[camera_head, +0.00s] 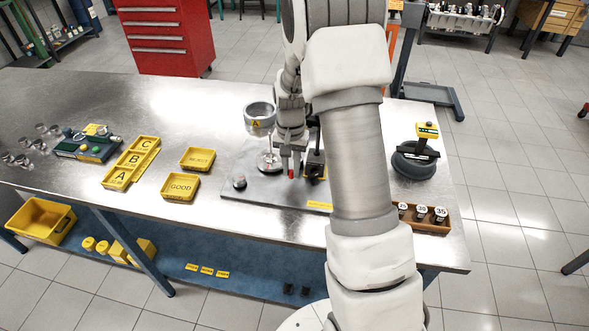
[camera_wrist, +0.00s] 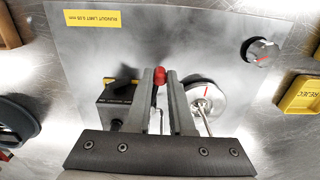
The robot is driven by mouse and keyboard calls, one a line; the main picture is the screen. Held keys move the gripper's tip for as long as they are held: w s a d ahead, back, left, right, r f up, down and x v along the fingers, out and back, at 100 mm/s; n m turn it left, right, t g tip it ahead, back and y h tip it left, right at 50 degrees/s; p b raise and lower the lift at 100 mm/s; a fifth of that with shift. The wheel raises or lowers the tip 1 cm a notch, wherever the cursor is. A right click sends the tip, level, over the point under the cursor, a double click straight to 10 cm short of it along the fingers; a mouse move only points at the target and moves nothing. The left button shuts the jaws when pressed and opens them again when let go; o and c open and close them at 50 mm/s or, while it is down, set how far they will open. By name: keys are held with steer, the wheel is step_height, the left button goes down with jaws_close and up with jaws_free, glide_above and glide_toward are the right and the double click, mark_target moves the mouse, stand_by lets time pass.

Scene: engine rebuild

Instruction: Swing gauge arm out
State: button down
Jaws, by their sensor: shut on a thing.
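My gripper (camera_head: 291,168) points down over the grey fixture plate (camera_head: 262,192). In the wrist view its fingers (camera_wrist: 160,78) are closed on a small red knob (camera_wrist: 159,75), apparently the end of the gauge arm. The knob also shows in the head view (camera_head: 291,173). A black gauge base (camera_wrist: 117,100) with a yellow part stands beside the fingers. A round metal seat with a thin post (camera_wrist: 203,94) is on their other side. In the head view a metal cup marked A (camera_head: 260,120) sits above that seat. The arm's length is largely hidden by my fingers.
A small dial knob (camera_head: 239,182) is at the plate's left. Yellow trays GOOD (camera_head: 180,187) and REJECT (camera_head: 198,158) lie further left. A round black tool (camera_head: 413,160) and a wooden socket box (camera_head: 424,217) stand right.

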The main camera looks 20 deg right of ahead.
steer(key=m, duration=0.1)
steer(key=w+a+m, duration=0.1)
steer(key=m, duration=0.1)
steer(key=shift+w+a, duration=0.1)
steer(key=shift+w, duration=0.2)
steer(key=shift+w+a+r+m, duration=0.15)
steer(key=shift+w+m, duration=0.15)
steer(key=shift+m, duration=0.3)
steer(key=shift+w+a+f+m, duration=0.1)
steer(key=shift+w+m, duration=0.2)
steer(key=shift+m, duration=0.3)
steer(key=c, duration=0.8)
jaws_free()
steer(key=shift+s, duration=0.1)
